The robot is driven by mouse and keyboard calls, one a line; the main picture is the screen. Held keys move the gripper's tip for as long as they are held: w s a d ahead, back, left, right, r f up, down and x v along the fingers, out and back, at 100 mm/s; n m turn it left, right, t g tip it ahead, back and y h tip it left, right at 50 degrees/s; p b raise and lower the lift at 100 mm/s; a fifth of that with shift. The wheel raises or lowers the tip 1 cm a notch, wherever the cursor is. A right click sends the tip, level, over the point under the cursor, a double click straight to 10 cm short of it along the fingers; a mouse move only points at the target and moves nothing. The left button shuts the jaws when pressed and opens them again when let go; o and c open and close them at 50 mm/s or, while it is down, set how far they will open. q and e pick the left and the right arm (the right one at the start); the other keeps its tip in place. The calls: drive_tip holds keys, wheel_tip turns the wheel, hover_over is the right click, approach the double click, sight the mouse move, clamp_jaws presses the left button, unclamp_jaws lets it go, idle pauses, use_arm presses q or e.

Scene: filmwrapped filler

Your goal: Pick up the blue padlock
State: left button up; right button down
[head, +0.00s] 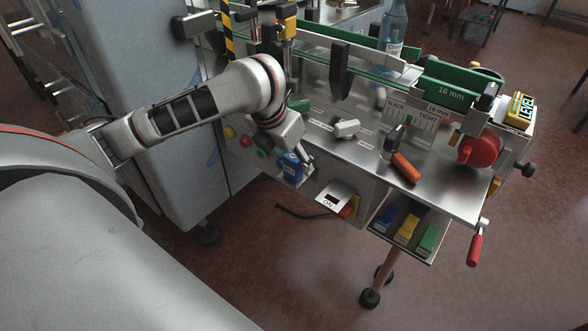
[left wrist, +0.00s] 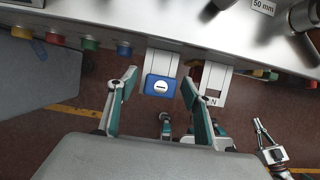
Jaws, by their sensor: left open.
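The blue padlock (head: 290,166) is at the front of the steel machine, below the edge of its top and beside the row of push buttons. In the left wrist view the blue padlock (left wrist: 161,87) faces me, with a pale slot-like mark on its front, against a light plate. My left gripper (left wrist: 159,79) is open, with one finger on each side of the padlock and visible gaps between. In the head view my left gripper (head: 297,160) hides part of the padlock.
An ON switch plate (head: 336,197) with a red-yellow knob is close to the right of the padlock. Coloured push buttons (head: 246,141) are to its left. An orange-handled tool (head: 406,167) and a pale knob (head: 346,128) are on the machine top. A bin shelf (head: 405,228) juts out below.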

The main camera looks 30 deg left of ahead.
use_arm(q)
drive_tip(key=shift+r, duration=0.1)
drive_tip(key=c, duration=1.4)
